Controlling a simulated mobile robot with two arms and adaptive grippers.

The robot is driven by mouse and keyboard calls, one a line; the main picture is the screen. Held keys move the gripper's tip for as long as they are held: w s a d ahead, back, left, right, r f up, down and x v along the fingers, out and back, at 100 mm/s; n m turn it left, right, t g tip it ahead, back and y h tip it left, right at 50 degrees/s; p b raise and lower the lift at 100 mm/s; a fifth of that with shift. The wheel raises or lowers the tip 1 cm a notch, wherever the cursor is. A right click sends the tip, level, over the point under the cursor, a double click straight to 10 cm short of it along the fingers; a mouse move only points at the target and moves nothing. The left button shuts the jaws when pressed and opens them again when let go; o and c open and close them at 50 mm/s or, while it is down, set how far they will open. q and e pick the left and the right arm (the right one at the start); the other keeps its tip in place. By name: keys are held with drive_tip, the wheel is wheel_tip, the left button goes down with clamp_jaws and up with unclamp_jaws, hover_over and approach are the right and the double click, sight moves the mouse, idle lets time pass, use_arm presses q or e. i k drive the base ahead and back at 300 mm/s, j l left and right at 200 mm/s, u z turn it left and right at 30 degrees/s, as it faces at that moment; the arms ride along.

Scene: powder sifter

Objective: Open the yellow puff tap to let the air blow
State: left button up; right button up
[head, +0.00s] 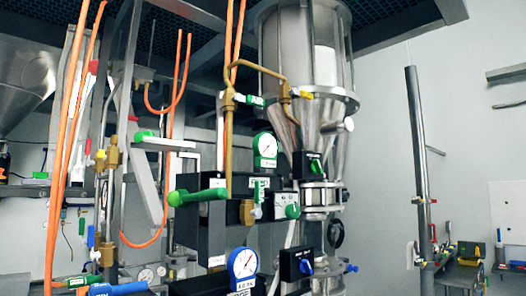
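A small yellow tap handle (303,94) shows at the upper middle of the head view. It sits at the end of a bent brass pipe (258,67), in front of the steel sifter vessel (308,45). It is small in the picture, so I cannot tell whether it stands open or shut. A green label (255,100) is to its left on the pipework. Neither my left nor my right gripper is in view.
Below the tap are a green-rimmed gauge (265,148), a large green handle (197,196), a blue-rimmed gauge (243,263) and a blue knob (307,266). Orange hoses (63,150) hang at left. A steel post (418,150) stands at right before open wall.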

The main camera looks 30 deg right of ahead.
sight(302, 93)
drive_tip(key=z, duration=1.3)
